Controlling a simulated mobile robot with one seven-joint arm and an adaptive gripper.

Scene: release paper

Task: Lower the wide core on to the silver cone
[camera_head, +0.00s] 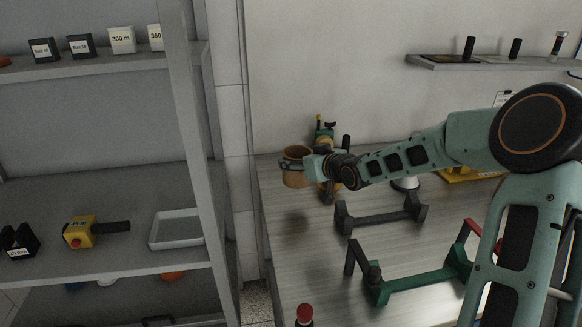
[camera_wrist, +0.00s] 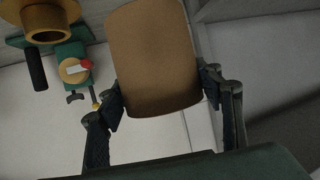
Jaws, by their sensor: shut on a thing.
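The wide core (camera_head: 295,180) is a brown, open-ended cylinder held up above the left back part of the bench in the head view. It also fills the upper middle of the wrist view (camera_wrist: 155,60). My gripper (camera_head: 303,163) is shut on it, with one finger on either side in the wrist view (camera_wrist: 163,92). A pale silver, rounded piece (camera_head: 405,183) shows under my forearm, right of the core. It may be the silver cone, but my arm hides most of it. The core is apart from it.
A green and yellow device (camera_head: 325,133) stands behind the core; a similar one with a yellow ring (camera_wrist: 45,18) shows in the wrist view. A dark grey cradle (camera_head: 380,216) and a green cradle (camera_head: 415,280) lie on the bench (camera_head: 300,255). Shelving (camera_head: 100,175) stands left.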

